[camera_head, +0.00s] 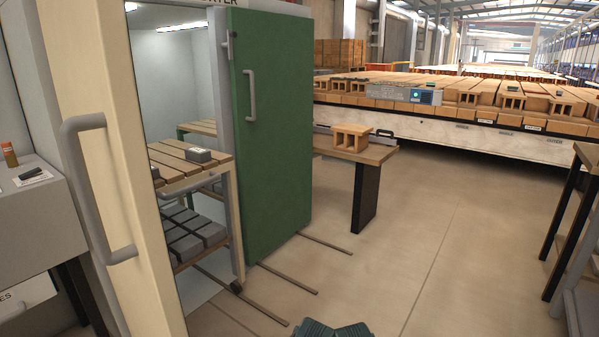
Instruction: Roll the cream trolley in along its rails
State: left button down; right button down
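The cream trolley (237,225) stands in the open doorway of a bright chamber, left of centre. Its near post and a dark wheel show at floor level. Its upper shelf of wooden slats carries a grey block (201,156); its lower shelf carries several dark grey blocks. Thin rails (262,309) run out of the chamber across the floor. The cream panel with a grey handle (98,190) on the left hides part of the trolley. Neither gripper can be made out; a dark teal part at the bottom edge is cut off and I cannot tell what it is.
A green door (273,130) with a handle stands open right of the trolley. A wooden bench (375,154) with a hollow brick (351,137) stands beyond it. A grey cabinet (40,215) is at left and a dark-legged rack (565,215) at right. Floor between is clear.

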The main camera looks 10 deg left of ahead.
aim_at(191, 237)
jog(key=i+l+z, duration=0.1)
jog(key=z, duration=0.3)
jog(key=i+z, duration=0.35)
jog(key=i+l+u, duration=0.15)
jog(key=i, duration=0.45)
jog(key=i+u, duration=0.65)
jog(key=u, duration=0.15)
jog(key=i+l+u, duration=0.15)
jog(key=i+u, duration=0.25)
jog(key=k, duration=0.1)
